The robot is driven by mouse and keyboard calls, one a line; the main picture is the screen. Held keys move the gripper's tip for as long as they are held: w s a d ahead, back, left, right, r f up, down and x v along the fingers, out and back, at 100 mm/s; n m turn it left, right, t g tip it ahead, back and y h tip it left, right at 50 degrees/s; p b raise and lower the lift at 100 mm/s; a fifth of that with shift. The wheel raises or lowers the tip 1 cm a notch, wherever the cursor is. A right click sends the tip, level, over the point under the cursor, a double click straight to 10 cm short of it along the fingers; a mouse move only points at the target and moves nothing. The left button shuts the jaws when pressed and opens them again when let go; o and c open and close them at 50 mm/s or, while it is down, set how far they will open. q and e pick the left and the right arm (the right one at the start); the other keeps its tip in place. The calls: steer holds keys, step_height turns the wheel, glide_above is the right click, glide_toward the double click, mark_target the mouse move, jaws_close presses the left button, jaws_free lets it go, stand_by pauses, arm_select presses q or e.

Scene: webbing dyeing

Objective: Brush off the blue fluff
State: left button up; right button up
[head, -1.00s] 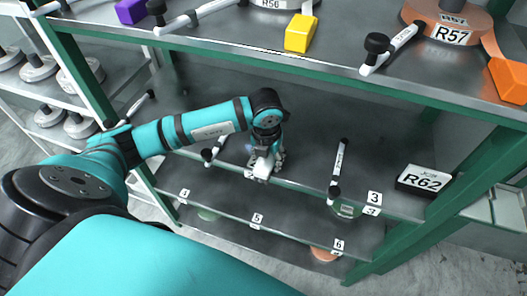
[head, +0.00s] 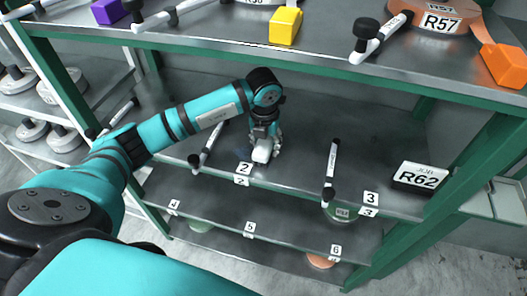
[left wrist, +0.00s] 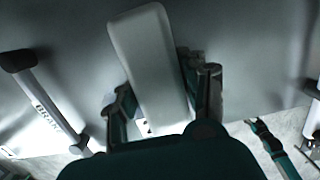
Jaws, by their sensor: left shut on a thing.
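My left gripper (head: 265,141) is shut on a white block-shaped brush (head: 261,155) and points down at the middle shelf (head: 300,168), just right of the number 2 label. In the left wrist view the pale brush (left wrist: 148,55) sticks out between the two dark fingers of the gripper (left wrist: 163,98). A small, faint blue patch, apparently the blue fluff (head: 242,153), lies on the shelf just left of the brush. I cannot tell whether the brush touches the shelf. The fluff is not discernible in the left wrist view. My right gripper is not in view.
White bars with black knobs stand left (head: 207,146) and right (head: 331,165) of the gripper. A block marked R62 (head: 420,177) sits at the shelf's right. The upper shelf holds a yellow block (head: 286,26) and an orange roll marked R57 (head: 450,18). Green posts frame the rack.

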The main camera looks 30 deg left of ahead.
arm_select(q)
steer(key=shift+w+a+f, duration=0.1)
steer(key=shift+w, duration=0.25)
steer(key=shift+w+r+p, duration=0.1)
steer(key=shift+r+p, duration=0.3)
steer(key=shift+r, duration=0.3)
step_height(320, 180, up, 4)
steer(key=p, duration=0.2)
steer(key=shift+r+p, duration=0.15)
steer(key=shift+p, duration=0.15)
steer(key=shift+r, duration=0.2)
